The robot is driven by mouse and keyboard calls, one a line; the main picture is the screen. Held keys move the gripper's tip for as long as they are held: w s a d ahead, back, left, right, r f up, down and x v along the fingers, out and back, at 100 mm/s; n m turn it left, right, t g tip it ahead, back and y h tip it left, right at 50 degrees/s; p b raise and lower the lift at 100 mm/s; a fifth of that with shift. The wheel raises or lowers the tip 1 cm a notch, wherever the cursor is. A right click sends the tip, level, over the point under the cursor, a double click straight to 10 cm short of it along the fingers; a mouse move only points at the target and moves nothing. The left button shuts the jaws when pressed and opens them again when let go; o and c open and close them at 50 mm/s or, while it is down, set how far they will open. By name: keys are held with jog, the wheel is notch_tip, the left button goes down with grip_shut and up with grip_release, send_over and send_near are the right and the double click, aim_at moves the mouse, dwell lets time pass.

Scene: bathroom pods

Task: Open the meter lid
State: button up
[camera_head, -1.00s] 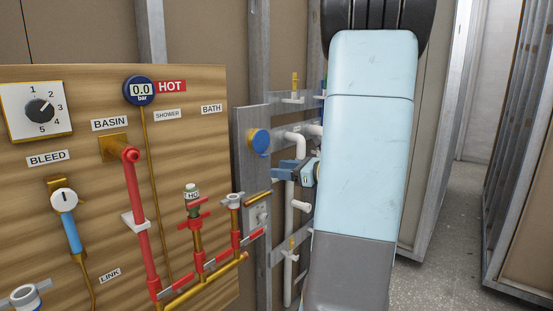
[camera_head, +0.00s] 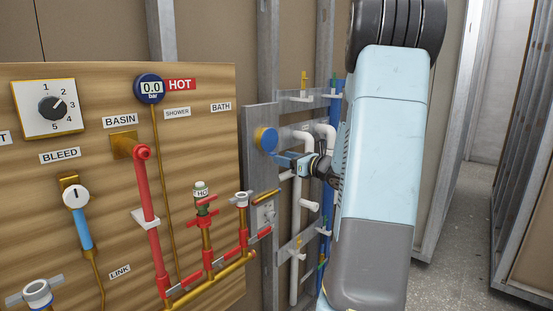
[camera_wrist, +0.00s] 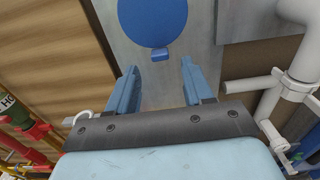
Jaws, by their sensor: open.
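The meter lid is a round blue disc (camera_head: 266,140) on a grey metal plate to the right of the wooden board. In the wrist view the blue lid (camera_wrist: 153,22) fills the top middle, with a small blue tab (camera_wrist: 160,54) at its lower edge. My gripper (camera_head: 280,160) is just below and to the right of the lid in the head view. In the wrist view my gripper (camera_wrist: 158,75) is open, with its two blue fingers apart and nothing between them. The tab lies a little beyond the fingertips, roughly centred between them. The lid appears shut.
The wooden board (camera_head: 100,240) with red and brass pipes stands to the left. White pipes (camera_head: 297,210) and a blue pipe (camera_head: 327,190) run close to the right of the plate. A white socket (camera_head: 266,213) sits below the lid. Open floor (camera_head: 450,230) lies at the right.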

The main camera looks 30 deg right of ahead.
aim_at(272, 142)
jog(key=shift+x, duration=1.55)
jog(key=shift+c, duration=0.4)
grip_shut()
